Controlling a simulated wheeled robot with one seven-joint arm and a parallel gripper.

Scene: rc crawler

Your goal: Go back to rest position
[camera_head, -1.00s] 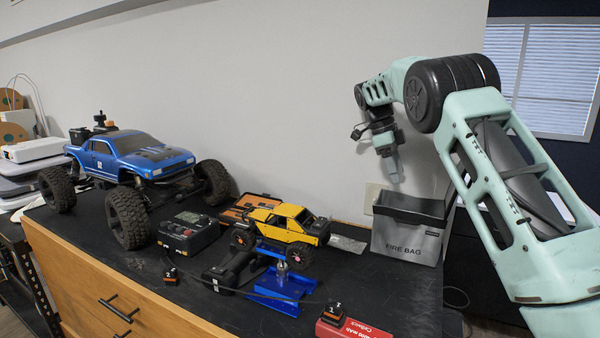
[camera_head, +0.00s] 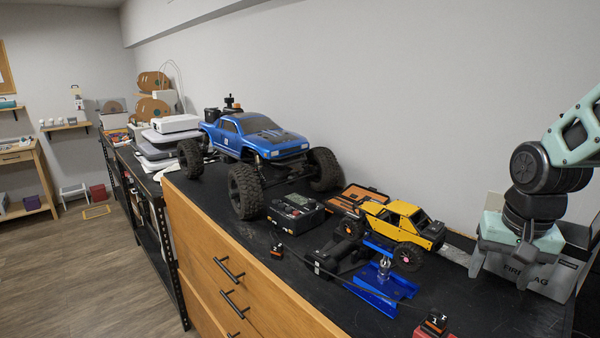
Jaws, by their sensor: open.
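My gripper (camera_head: 502,272) is at the right in the head view, pointing down in front of the grey fire bag (camera_head: 545,283). Its two grey fingers are spread apart, with nothing seen between them. The fingers cover part of the bag's lettering. I cannot tell whether they touch the bag. My teal and black arm comes in from the right edge, bent down at the wrist.
A black-topped workbench (camera_head: 330,285) holds a blue truck (camera_head: 255,138), a yellow crawler (camera_head: 398,222), a charger (camera_head: 295,211), a blue stand (camera_head: 380,287) and a red battery box (camera_head: 433,334). Open wood floor (camera_head: 90,270) lies at the left.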

